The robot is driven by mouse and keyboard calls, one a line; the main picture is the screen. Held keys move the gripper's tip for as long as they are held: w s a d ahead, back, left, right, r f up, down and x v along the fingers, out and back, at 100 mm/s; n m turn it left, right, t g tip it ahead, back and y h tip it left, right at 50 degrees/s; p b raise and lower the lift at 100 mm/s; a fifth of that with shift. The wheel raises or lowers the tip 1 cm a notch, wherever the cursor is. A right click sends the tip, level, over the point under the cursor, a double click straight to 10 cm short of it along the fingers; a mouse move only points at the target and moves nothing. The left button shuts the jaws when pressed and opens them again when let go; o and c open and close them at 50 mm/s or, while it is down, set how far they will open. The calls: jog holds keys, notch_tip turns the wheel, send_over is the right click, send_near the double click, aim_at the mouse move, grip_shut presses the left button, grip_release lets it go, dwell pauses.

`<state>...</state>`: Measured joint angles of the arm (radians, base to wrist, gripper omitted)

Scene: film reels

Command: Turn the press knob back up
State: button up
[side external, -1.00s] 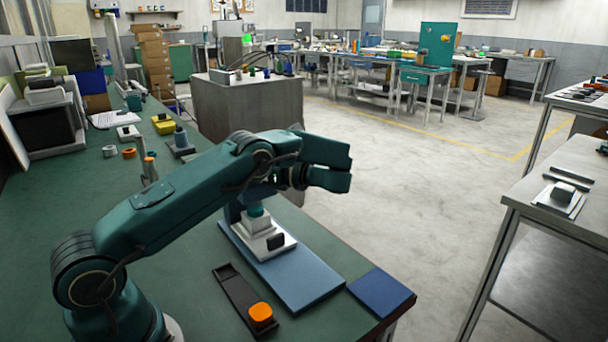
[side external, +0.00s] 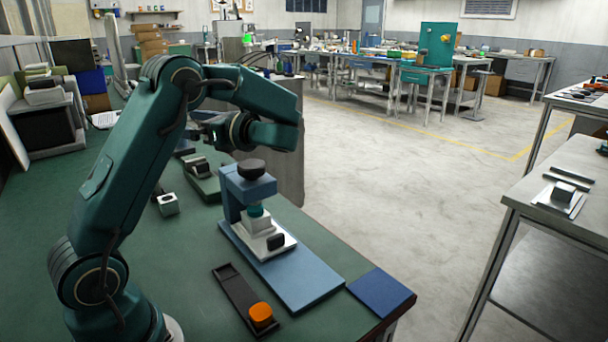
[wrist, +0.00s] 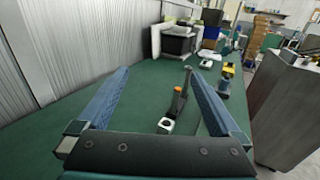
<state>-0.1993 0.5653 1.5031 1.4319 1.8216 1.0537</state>
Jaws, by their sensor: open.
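The small press stands on a blue base plate (side external: 300,280) on the bench in the side view. Its dark round knob (side external: 251,169) sits on top of the blue frame (side external: 232,195), in plain sight with nothing touching it. Under the frame's arm, a teal part (side external: 255,211) is over a pale block (side external: 265,236); I cannot tell whether they touch. My gripper (side external: 212,128) is raised above and behind the press, apart from the knob, and points away along the bench. In the wrist view my gripper (wrist: 156,75) is open, with nothing held; the press is not seen there.
A dark tray (side external: 232,289) with an orange block (side external: 261,315) and a blue pad (side external: 380,292) lie near the press. A green fixture (side external: 203,187) and a white block (side external: 168,204) stand behind it. Open bench lies left of these.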

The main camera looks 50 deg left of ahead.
jog(key=shift+s+a+r, duration=0.2)
jog(key=shift+s+r, duration=0.15)
jog(key=shift+s, duration=0.15)
jog(key=shift+s+a+r, duration=0.2)
jog(key=shift+s+r, duration=0.1)
jog(key=shift+s, duration=0.15)
jog(key=d+f+n+t+h, duration=0.3)
jog(key=d+n+t+h, duration=0.1)
jog(key=d, duration=0.5)
jog(key=s+d+f+n+t+h, duration=0.1)
jog(key=d+f+n+t+h, duration=0.3)
jog(key=d, duration=0.6)
jog(key=s+d+f+n+t+h, duration=0.1)
jog(key=d+f+n+t+h, duration=0.2)
jog(key=d+t+h, duration=0.3)
jog(key=d+n+h, duration=0.1)
jog(key=d, duration=0.3)
jog(key=shift+d+f+h, duration=0.15)
jog(key=shift+h, duration=0.25)
